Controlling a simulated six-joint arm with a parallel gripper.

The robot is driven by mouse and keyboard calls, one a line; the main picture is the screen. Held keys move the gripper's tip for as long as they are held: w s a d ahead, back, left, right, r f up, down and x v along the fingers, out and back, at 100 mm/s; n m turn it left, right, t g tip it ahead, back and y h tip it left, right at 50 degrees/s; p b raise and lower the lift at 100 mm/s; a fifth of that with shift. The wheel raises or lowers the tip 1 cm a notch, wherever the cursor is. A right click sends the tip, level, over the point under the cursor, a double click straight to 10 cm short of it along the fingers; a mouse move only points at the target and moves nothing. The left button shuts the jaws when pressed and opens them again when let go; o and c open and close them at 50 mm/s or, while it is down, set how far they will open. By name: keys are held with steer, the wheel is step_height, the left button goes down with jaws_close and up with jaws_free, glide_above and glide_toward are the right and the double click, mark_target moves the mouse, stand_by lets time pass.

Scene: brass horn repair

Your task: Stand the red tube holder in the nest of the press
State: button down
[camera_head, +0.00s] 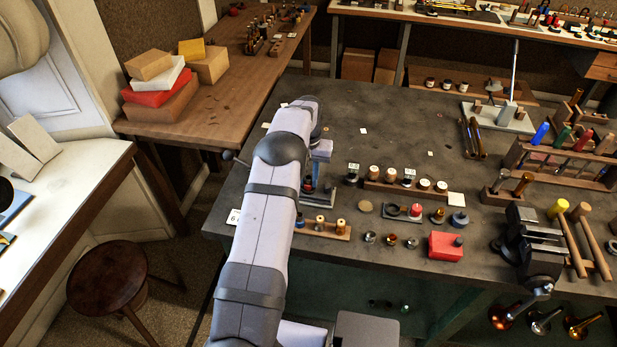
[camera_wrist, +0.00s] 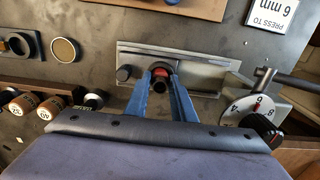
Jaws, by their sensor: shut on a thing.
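In the wrist view my gripper (camera_wrist: 160,74) has its two blue fingers closed in on the red tube holder (camera_wrist: 164,70). Only a red rim and a dark round middle of the holder show between the fingertips. It is over the grey base plate of the press (camera_wrist: 205,73); whether it touches the plate or sits in the nest cannot be told. The press's numbered dial (camera_wrist: 238,108) and dark lever are to the right of the fingers. In the head view my arm hides most of the press and the holder.
A "press to 6 mm" card (camera_wrist: 270,14) lies beyond the press. Several spools (camera_wrist: 22,103) stand on the left in the wrist view. In the head view a wooden strip (camera_head: 322,229) with small parts, a red block (camera_head: 445,246) and a vise (camera_head: 530,245) are on the bench.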

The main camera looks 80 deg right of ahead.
steer(key=shift+f, duration=0.3)
steer(key=c, duration=1.1)
jaws_free()
steer(key=shift+r, duration=0.2)
steer(key=shift+r+p, duration=2.1)
steer(key=shift+r, duration=1.25)
